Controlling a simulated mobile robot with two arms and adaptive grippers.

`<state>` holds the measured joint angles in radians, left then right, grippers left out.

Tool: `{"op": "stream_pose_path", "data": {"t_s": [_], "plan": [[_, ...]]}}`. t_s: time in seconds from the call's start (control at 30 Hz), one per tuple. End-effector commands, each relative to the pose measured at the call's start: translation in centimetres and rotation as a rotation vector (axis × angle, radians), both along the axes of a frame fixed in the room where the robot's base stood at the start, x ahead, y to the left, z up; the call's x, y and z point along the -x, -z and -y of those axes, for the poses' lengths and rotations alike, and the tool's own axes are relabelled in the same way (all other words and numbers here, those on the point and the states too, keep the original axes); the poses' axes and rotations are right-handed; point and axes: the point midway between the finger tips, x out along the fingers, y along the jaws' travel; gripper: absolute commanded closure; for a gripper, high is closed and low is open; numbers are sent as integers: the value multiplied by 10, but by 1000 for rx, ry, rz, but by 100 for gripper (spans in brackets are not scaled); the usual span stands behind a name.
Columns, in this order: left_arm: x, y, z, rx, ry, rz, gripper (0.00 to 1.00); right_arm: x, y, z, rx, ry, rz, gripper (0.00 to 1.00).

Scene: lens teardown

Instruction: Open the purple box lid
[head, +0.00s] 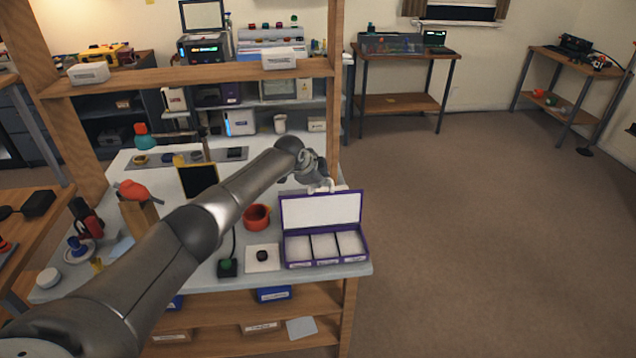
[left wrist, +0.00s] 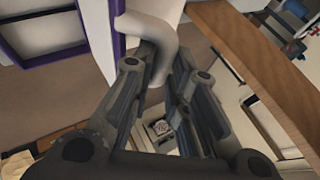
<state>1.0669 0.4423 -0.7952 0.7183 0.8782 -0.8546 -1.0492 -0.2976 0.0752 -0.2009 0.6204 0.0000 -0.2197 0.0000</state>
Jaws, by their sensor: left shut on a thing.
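The purple box (head: 326,263) sits at the right front corner of the white-topped bench. Its lid (head: 320,209) stands raised at the back, with its white inner face toward me, and the compartments with pale floors are uncovered. A pale curved handle (head: 336,189) is at the lid's top edge; it also shows in the left wrist view (left wrist: 148,27). My left gripper (head: 315,170) is just above and behind the lid, shut on the handle. In the left wrist view its fingers (left wrist: 160,75) are on either side of the handle. My right gripper is not in view.
A red cup (head: 257,217) stands left of the lid. A white pad with a dark round piece (head: 262,256) and a green button (head: 228,267) lie left of the box. A wooden post (head: 334,90) rises behind the lid. Open floor lies to the right.

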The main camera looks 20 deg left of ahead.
Motion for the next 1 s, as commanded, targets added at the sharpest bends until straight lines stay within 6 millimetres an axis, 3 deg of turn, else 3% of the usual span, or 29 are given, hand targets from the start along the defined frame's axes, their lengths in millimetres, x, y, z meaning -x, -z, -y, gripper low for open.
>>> {"op": "stream_pose_path", "data": {"t_s": [0.03,0.47,0.5,0.67,1.0], "plan": [[4,10,-4,-1,-7,-24,100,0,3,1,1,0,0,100],[5,11,-4,2,-9,-36,100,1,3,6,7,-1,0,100],[5,11,-4,2,-9,-36,82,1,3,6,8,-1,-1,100],[5,11,-4,1,-8,-36,63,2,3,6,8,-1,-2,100],[5,9,-4,1,-7,-32,63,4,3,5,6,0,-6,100]]}}
